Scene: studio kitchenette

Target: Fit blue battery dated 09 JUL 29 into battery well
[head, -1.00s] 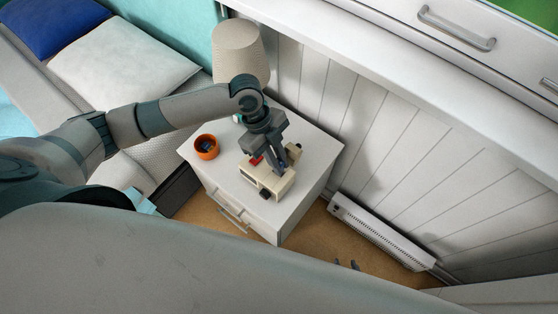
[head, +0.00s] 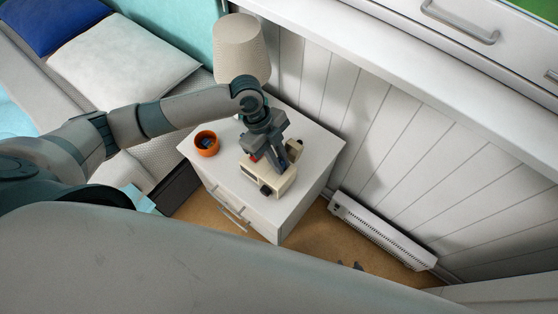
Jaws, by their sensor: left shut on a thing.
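A cream device (head: 276,184) with dark knobs stands on the white nightstand; a small red part (head: 254,157) shows at its left side. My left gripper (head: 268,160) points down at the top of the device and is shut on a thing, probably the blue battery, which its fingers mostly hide. The battery well and the date print cannot be made out. An orange bowl (head: 206,151) left of the device holds small dark bluish things. My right gripper (head: 350,266) shows only as two dark fingertips, apart, low in the picture above the floor.
The nightstand top (head: 309,148) is clear to the right of the device. A lamp (head: 241,47) stands behind, close to my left arm. The panelled wall and a white heater (head: 382,232) are at the right; the bed is at the left.

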